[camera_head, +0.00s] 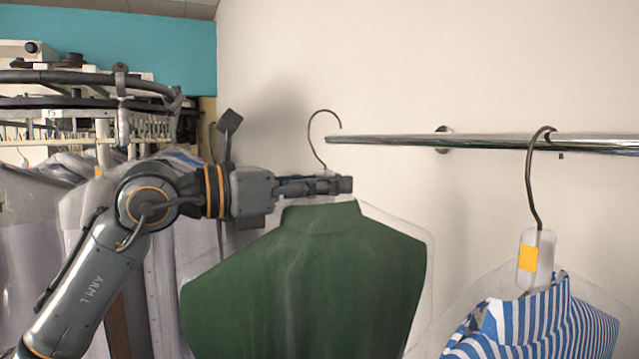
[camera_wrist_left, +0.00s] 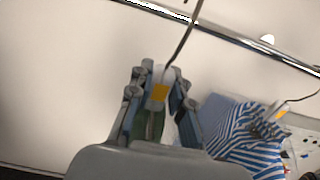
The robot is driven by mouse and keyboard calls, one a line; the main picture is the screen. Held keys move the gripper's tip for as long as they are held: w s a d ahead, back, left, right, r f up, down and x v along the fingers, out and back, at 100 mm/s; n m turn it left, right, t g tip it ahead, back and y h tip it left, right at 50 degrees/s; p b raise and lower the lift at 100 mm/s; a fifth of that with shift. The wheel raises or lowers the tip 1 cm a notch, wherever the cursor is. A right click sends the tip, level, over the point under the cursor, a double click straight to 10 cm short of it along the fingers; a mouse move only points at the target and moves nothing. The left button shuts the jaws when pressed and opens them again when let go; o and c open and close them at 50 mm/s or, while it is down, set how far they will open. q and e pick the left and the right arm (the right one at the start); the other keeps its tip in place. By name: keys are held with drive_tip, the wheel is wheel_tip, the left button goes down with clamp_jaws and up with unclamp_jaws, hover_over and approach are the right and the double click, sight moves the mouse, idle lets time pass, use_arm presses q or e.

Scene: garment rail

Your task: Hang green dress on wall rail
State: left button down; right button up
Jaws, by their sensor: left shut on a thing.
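The green dress (camera_head: 310,265), in a clear cover, hangs below my left gripper (camera_head: 335,185). The gripper is shut on the neck of the dress's hanger, at a white piece with a yellow label (camera_wrist_left: 159,91). The hanger's hook (camera_head: 313,135) rises above the gripper, its open tip close to the left end of the wall rail (camera_head: 400,140). I cannot tell from the head view whether hook and rail touch. In the left wrist view the rail (camera_wrist_left: 215,28) crosses the top, and the hanger's wire runs up towards it. My right gripper is out of view.
A blue-and-white striped shirt (camera_head: 540,325) hangs from the rail at the right on its own hook (camera_head: 531,180). A wall mount (camera_head: 443,140) holds the rail. Covered garments (camera_head: 35,240) and machinery stand at the left. The rail between its left end and the shirt's hook is bare.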

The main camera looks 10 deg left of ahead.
use_arm(q)
drive_tip(key=shift+w+d+r, duration=0.25)
drive_tip(key=shift+d, duration=0.15)
drive_tip(key=shift+w+d, duration=0.15)
drive_tip(key=shift+d, duration=0.05)
drive_tip(key=shift+p+x, duration=0.7)
drive_tip(key=shift+x, duration=1.6)
drive_tip(key=shift+f+b, duration=1.25)
drive_tip(key=shift+f, duration=0.15)
drive_tip(key=c, duration=1.1)
unclamp_jaws()
drive_tip(key=shift+c, duration=0.2)
